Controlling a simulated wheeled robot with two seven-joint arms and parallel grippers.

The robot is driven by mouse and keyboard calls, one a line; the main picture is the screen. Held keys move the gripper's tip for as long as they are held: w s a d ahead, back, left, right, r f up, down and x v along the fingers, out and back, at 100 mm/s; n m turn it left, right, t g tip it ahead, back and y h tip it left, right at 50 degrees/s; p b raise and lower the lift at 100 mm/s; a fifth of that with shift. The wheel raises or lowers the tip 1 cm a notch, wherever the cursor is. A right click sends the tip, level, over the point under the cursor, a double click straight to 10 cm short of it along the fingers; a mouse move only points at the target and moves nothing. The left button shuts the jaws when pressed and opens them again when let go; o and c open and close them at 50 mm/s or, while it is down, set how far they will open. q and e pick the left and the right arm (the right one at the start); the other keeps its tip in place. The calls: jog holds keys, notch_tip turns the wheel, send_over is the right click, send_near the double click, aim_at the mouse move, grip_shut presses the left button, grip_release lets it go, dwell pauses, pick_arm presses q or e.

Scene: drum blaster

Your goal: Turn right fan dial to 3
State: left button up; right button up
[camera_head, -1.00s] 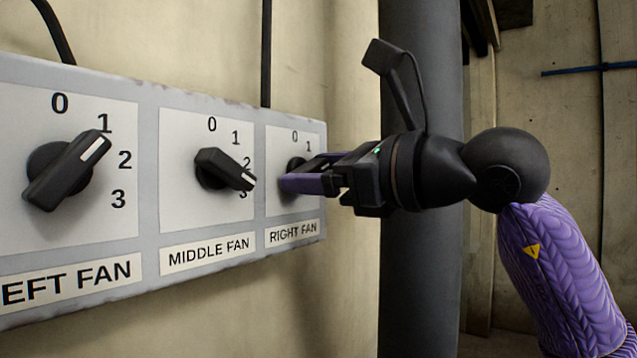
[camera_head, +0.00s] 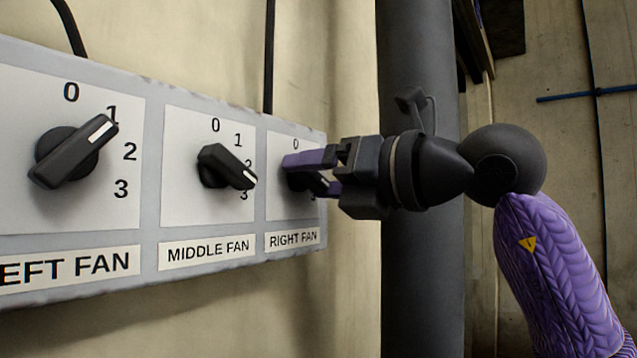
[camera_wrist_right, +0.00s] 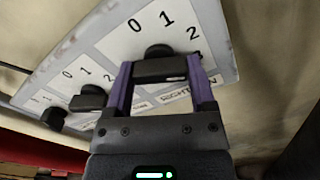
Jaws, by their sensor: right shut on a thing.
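The right fan dial (camera_head: 298,182) is a black knob on the right panel of the grey control box, above the RIGHT FAN label. My right gripper (camera_head: 315,172) is shut on this dial, with one purple finger on each side of it. In the right wrist view the dial (camera_wrist_right: 160,68) sits between the two fingers, with 0, 1 and 2 visible around it. In the head view the gripper hides most of the dial and its numbers except 0. My left gripper is out of view.
The middle fan dial (camera_head: 226,167) points between 2 and 3, and the left fan dial (camera_head: 73,151) points near 1. Both are on the same box (camera_head: 152,190). A grey pipe (camera_head: 415,60) stands behind my right wrist.

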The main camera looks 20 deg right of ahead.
jog(key=shift+m, duration=0.6)
jog(key=o, duration=1.2)
jog(key=b+v, duration=0.3)
jog(key=v, duration=0.7)
jog(key=shift+b, duration=0.3)
